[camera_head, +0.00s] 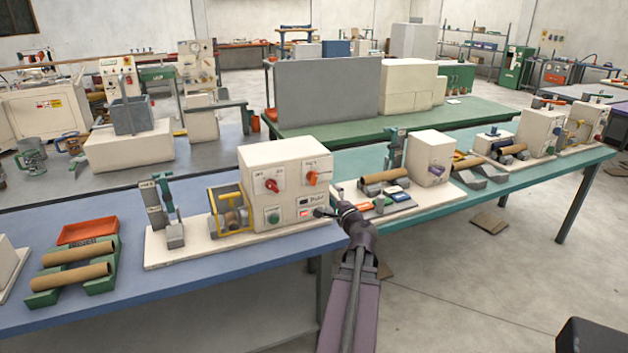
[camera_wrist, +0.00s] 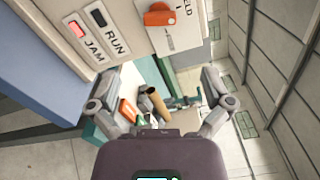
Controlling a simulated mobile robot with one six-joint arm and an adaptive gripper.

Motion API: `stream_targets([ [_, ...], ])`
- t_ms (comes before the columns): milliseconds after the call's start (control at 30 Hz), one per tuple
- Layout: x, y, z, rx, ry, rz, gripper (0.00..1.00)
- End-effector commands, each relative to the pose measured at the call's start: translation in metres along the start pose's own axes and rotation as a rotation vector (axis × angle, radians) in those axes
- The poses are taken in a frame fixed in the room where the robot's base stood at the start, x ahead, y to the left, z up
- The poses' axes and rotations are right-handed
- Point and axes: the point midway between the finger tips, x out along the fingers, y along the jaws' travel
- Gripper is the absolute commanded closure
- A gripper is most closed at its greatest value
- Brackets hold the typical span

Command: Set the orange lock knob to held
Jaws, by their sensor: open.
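The orange lock knob (camera_head: 314,178) is on the upper right of the front of the white winder box (camera_head: 287,205). In the wrist view the orange knob (camera_wrist: 158,15) is at the top, with a partly cut-off label reading "ELD" to its right. I cannot tell its exact setting. My gripper (camera_head: 330,211) is near the lower right of the box front, below the knob.
The box front also has a red knob (camera_head: 270,185), a green button (camera_head: 273,217) and a lit red lamp (camera_wrist: 76,29) by the label "JAM". A yellow guard (camera_head: 229,210) stands left of the box. Cardboard tubes (camera_head: 385,176) and small parts lie to its right.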

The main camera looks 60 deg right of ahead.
Motion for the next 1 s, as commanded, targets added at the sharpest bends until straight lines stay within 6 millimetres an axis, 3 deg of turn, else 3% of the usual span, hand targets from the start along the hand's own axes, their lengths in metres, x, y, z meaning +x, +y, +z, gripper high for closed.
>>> stream_targets([
  [267, 0.022, 0.0, -0.001, 0.0, -0.002, 0.001, 0.0],
  [1000, 0.125, 0.0, 0.0, -0.001, -0.001, 0.001, 0.0],
])
